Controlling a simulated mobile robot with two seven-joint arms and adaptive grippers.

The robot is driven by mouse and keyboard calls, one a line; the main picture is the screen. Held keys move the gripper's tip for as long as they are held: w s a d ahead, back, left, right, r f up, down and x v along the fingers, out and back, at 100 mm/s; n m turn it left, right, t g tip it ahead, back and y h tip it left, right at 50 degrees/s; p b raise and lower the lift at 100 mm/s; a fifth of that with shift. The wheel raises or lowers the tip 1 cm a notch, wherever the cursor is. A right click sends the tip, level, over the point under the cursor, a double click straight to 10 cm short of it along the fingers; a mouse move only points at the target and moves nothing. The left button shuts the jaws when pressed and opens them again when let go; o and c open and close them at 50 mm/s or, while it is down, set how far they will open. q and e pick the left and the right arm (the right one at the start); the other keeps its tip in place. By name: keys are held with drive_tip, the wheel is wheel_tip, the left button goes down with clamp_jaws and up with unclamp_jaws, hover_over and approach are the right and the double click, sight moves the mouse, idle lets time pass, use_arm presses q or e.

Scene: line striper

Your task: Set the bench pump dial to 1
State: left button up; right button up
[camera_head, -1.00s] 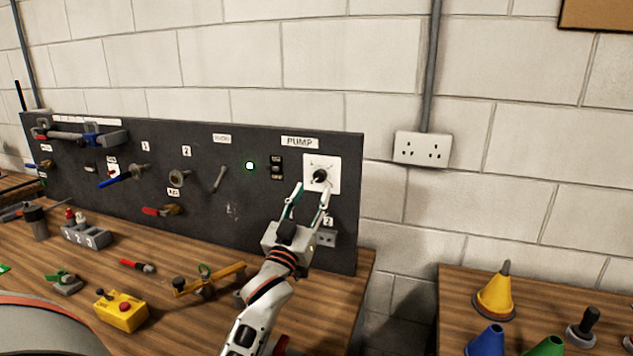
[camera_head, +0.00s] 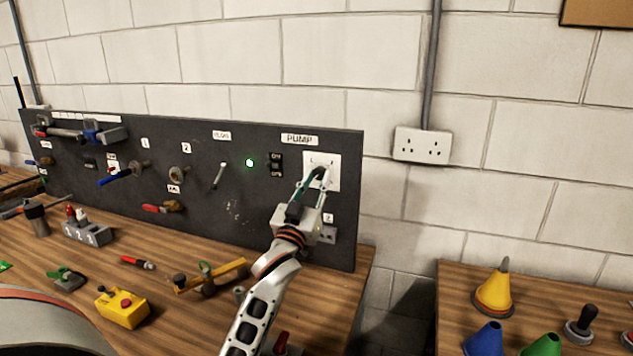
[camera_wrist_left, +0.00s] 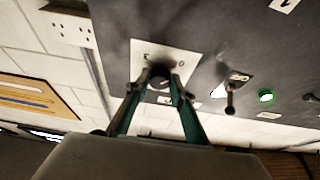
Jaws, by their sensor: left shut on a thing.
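The pump dial's white plate (camera_head: 331,160) is on the dark panel, under the PUMP label (camera_head: 299,140). My left gripper (camera_head: 320,175) is at the plate, its fingers shut on the dark dial knob, which they mostly hide in the head view. In the left wrist view the dial knob (camera_wrist_left: 160,80) shows between the fingertips of my left gripper (camera_wrist_left: 160,78), in front of the white plate (camera_wrist_left: 178,60). Marks on the plate are too blurred to read, so the dial's setting cannot be told. My right gripper is not in view.
The bench holds a yellow button box (camera_head: 122,307) and several tools. A wall socket (camera_head: 422,145) is to the right.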

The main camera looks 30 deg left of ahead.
use_arm(q)
drive_tip(key=shift+a+m, duration=0.1)
drive_tip(key=shift+m, duration=0.4)
drive_tip(key=m+h, duration=0.1)
drive_tip(key=m, duration=0.1)
drive_tip(key=m+h, duration=0.2)
drive_tip(key=m, duration=0.1)
drive_tip(key=shift+a, duration=0.15)
drive_tip(key=m+h, duration=0.1)
drive_tip(key=m, duration=0.2)
drive_tip(key=m+h, duration=0.2)
drive_tip(key=m, duration=0.1)
drive_tip(key=shift+s+a+r+m+g, duration=0.1)
drive_tip(key=shift+a+r+m+g, duration=0.1)
drive_tip(key=shift+m+g, duration=0.15)
drive_tip(key=m+g, duration=0.1)
drive_tip(key=m, duration=0.2)
drive_tip(key=m+g+h, duration=0.1)
drive_tip(key=m, duration=0.2)
drive_tip(key=shift+a+r+h, duration=0.15)
drive_tip(key=shift+r+h, duration=0.05)
drive_tip(key=shift+h, duration=0.1)
drive_tip(key=shift+r+m+g, duration=0.15)
drive_tip(key=shift+m+g, duration=0.6)
drive_tip(key=shift+m, duration=1)
drive_tip(key=o, duration=1.1)
